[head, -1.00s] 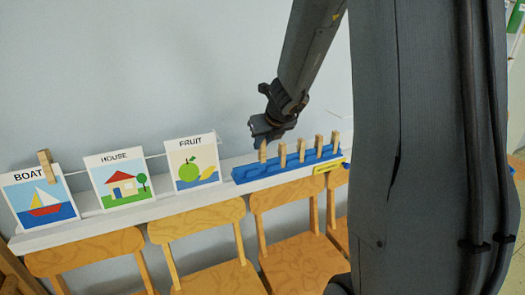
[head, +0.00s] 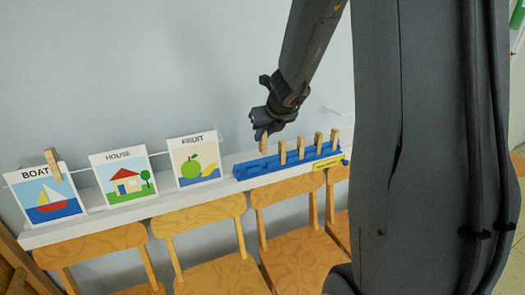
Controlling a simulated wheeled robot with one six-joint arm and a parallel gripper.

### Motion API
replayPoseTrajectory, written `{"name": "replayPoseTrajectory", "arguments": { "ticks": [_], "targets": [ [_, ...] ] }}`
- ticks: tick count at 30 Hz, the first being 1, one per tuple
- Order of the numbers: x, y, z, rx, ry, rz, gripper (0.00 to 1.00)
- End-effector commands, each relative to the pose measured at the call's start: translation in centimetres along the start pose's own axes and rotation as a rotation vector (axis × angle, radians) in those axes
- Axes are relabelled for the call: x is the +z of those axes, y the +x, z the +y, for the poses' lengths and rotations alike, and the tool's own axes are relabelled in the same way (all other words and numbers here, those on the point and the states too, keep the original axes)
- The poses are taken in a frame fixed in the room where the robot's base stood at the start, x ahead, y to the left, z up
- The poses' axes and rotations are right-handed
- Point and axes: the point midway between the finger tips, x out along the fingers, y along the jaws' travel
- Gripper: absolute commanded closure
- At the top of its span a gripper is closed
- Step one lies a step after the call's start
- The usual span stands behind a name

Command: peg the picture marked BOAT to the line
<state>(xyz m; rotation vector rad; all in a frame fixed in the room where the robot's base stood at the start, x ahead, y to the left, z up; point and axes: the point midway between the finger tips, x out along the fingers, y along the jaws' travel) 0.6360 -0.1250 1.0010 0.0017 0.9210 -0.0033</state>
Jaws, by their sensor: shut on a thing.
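The BOAT picture (head: 45,205), a white card with a sailboat, stands at the far left of a white ledge. A wooden peg (head: 53,165) sits at its top right corner; I cannot tell whether it also grips the line. The thin pale line (head: 78,171) runs behind the cards. My gripper (head: 265,135) is over the left end of the blue peg rack (head: 245,172), shut on the leftmost wooden peg (head: 264,146). The fingertips partly hide that peg's top. I cannot tell whether its foot is clear of the rack.
The HOUSE picture (head: 125,185) and FRUIT picture (head: 194,168) stand between BOAT and the rack. Several more pegs (head: 300,148) stand in the rack, with a yellow label (head: 328,163) on its front. Wooden chairs (head: 205,215) line the front of the ledge (head: 110,214).

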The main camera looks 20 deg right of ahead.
Motion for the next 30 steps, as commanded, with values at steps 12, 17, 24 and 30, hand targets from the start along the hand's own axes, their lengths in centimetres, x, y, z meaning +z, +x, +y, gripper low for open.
{"name": "replayPoseTrajectory", "arguments": {
  "ticks": [12,17,24,30],
  "targets": [
    [-1.8,-2.0,-0.1,-0.001,0.000,-0.001,0.99],
    [-2.4,-2.8,0.0,-0.001,0.001,0.000,0.99],
    [-3.1,-3.5,0.0,0.000,0.001,0.000,0.99],
    [-3.1,-3.5,0.0,0.000,0.000,0.000,0.99]
  ]
}}
